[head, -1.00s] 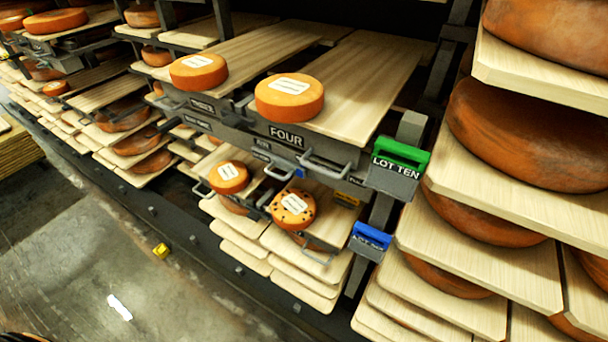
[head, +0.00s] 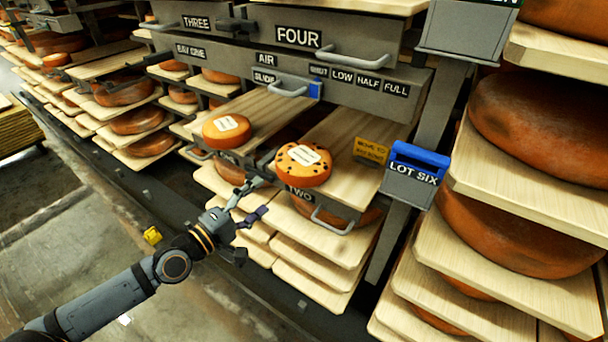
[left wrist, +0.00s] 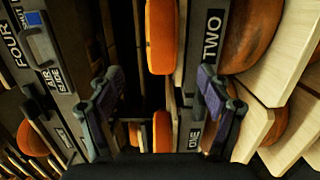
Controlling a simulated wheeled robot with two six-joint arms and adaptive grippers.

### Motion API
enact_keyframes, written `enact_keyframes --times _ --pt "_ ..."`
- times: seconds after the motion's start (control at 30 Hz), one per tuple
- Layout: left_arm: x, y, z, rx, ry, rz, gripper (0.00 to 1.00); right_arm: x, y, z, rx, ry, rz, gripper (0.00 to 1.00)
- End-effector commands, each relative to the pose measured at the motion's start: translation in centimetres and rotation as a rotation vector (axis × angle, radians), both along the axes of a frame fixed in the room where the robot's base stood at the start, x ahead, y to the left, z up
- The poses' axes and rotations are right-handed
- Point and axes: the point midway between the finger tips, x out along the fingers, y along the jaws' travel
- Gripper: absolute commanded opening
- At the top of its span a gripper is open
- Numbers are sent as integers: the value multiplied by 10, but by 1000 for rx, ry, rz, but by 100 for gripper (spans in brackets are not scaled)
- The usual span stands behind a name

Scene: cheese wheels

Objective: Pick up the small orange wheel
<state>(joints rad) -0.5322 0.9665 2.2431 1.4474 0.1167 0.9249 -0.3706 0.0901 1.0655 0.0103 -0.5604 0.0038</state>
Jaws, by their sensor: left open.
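A small plain orange wheel (head: 226,130) with a white label lies on the board marked ONE. A small orange wheel with dark spots and a white label (head: 303,165) lies at the front of the board marked TWO. My left gripper (head: 262,197) is open and empty, in front of and below these wheels, touching neither. The left wrist view is turned sideways; the left gripper (left wrist: 159,76) shows with its fingers apart. An orange wheel edge (left wrist: 161,38) shows beyond the fingers beside the TWO label, and another (left wrist: 162,131) lower, near ONE. My right gripper is not in view.
A grey panel with handles and labels (head: 297,65) overhangs the two boards. A blue-topped LOT SIX box (head: 412,176) hangs on the post at right. Stacked boards with large wheels (head: 540,120) fill the right side.

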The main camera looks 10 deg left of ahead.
Motion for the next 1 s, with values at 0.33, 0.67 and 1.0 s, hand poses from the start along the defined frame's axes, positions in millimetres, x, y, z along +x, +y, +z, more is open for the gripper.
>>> enact_keyframes --times 0.33,0.67,1.0 --pt "25 -10 4 -6 -7 7 78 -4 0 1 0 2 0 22" --pt "48 -23 1 4 -3 3 78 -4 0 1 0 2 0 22" --pt "74 -38 -4 -3 -5 5 78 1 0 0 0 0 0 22"
